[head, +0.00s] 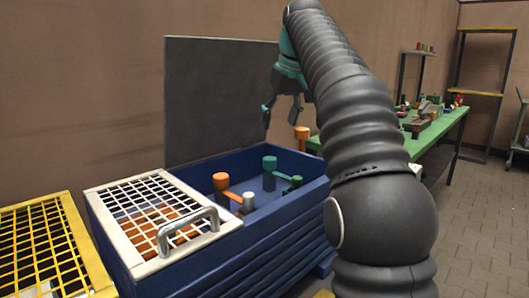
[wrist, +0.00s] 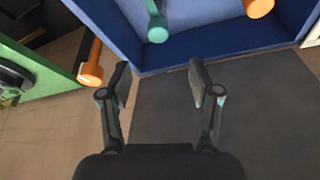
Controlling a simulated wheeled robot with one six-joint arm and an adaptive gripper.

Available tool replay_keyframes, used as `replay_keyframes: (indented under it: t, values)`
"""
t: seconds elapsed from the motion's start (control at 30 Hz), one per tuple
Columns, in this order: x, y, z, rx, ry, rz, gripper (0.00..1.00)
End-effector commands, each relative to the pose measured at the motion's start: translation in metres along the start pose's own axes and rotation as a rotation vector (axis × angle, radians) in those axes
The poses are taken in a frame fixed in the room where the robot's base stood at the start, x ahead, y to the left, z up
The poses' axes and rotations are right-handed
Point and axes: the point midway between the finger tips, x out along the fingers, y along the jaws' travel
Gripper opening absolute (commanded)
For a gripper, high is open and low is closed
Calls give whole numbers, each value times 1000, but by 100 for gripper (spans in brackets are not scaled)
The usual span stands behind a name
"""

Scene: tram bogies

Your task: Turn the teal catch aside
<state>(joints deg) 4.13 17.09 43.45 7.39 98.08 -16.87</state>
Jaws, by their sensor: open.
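The teal catch (head: 270,163) has a round teal head on a dark post, with a short teal arm reaching right towards a green knob (head: 296,181). It stands inside the blue bin (head: 275,232) near its back wall. It also shows at the top of the wrist view (wrist: 157,30), with its arm running up out of the picture. My gripper (head: 281,113) is open and empty, above the bin's back edge and higher than the catch. In the wrist view its two fingers (wrist: 159,80) stand apart, and the catch lies beyond them, not touched.
An orange catch (head: 221,181) reaches towards a pale post (head: 248,201) in the bin. Another orange piece (head: 302,132) stands at the bin's right back corner. A white grid lid (head: 150,196) with a handle covers the left part. A dark upright panel (head: 215,100) stands behind.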

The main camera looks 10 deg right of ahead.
Motion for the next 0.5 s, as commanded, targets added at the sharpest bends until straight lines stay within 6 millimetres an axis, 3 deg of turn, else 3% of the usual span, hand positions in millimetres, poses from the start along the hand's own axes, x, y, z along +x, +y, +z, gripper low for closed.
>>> replay_keyframes:
  t: [0.27, 0.5]
  values:
    - [12, 2, -6, -10, -1, -4, 63]
    - [54, 2, -4, -10, -2, -4, 63]
